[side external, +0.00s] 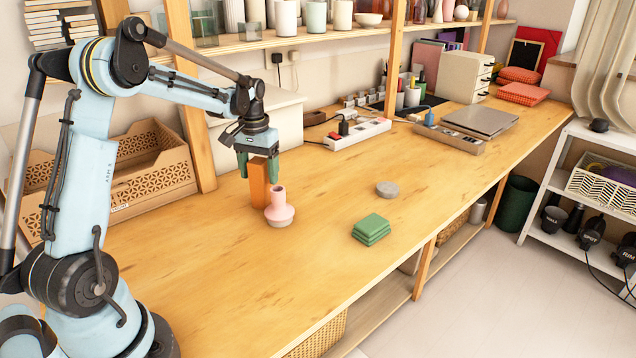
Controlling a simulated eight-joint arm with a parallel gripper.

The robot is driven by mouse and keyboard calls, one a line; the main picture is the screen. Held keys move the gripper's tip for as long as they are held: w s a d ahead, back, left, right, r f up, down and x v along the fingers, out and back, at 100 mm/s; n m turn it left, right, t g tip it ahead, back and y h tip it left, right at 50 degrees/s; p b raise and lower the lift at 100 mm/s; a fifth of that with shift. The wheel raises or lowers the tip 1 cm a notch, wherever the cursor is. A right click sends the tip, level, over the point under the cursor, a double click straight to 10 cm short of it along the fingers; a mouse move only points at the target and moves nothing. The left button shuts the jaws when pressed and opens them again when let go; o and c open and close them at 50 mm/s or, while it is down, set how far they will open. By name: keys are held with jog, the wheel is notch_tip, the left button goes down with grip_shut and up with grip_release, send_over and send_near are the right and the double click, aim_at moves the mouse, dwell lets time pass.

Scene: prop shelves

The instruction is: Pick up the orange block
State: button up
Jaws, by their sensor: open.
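The orange block (258,184) stands upright on the wooden table, a tall narrow shape. My gripper (258,168) points down right at its upper part, with one green finger on its left and one on its right. The jaws are open around the block's top; whether a finger touches it I cannot tell. A pink vase (279,208) with a round base and narrow neck stands just in front and to the right of the block and hides part of its lower right side.
A stack of green squares (371,229) and a grey round disc (387,189) lie to the right on the table (330,260). A power strip (357,133) lies behind. A cardboard-coloured crate (150,175) stands at the left. The front middle of the table is clear.

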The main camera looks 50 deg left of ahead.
notch_tip(320, 180, down, 2)
jog(key=c, duration=1.1)
jog(key=shift+r, duration=0.1)
